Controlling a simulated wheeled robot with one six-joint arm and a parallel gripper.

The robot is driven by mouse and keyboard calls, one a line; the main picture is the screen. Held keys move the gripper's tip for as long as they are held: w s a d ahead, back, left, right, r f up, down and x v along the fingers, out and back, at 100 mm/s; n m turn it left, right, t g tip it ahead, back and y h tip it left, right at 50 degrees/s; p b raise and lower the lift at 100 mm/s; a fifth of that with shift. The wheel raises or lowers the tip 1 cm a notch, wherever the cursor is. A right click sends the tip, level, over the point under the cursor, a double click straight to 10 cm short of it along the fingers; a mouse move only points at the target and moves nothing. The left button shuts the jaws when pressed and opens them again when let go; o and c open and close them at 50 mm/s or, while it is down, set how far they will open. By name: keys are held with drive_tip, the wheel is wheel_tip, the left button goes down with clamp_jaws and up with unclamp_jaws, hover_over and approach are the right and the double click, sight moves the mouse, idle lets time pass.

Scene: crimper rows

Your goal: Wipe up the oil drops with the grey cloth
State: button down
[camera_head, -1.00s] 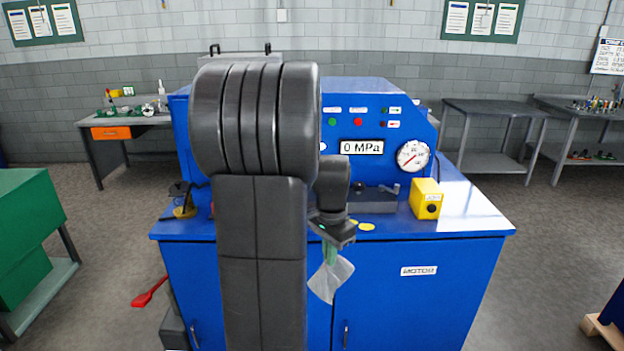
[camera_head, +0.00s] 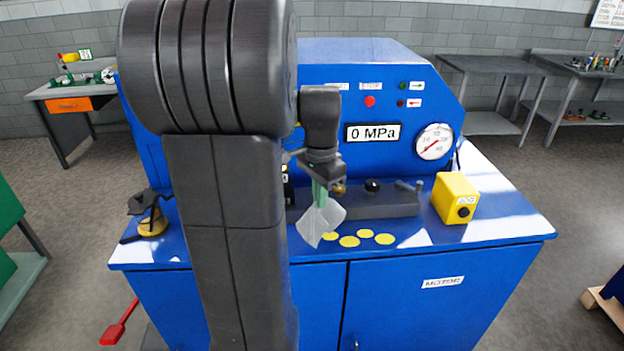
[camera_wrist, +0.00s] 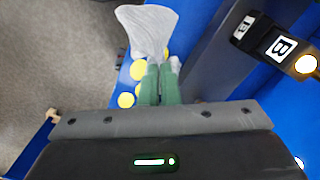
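The grey cloth (camera_head: 320,221) hangs from my gripper (camera_head: 319,188), which is shut on it. In the wrist view the cloth (camera_wrist: 148,28) spreads out beyond the green fingertips (camera_wrist: 160,72). Several yellow oil drops (camera_head: 349,241) lie on the blue bench top near its front edge, to the right of the cloth and close to it. In the wrist view yellow drops (camera_wrist: 126,100) show beside the fingers, and the cloth covers part of this area. I cannot tell whether the cloth touches the top.
The blue machine bench (camera_head: 480,232) fills the middle. A yellow box (camera_head: 455,198) stands right of the drops. A grey block with a black knob (camera_head: 372,205) lies behind them. A black and yellow item (camera_head: 152,222) stands at the left end.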

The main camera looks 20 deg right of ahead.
wheel_tip(320, 180, down, 9)
drive_tip(key=b, duration=0.6)
drive_tip(key=c, duration=0.6)
unclamp_jaws()
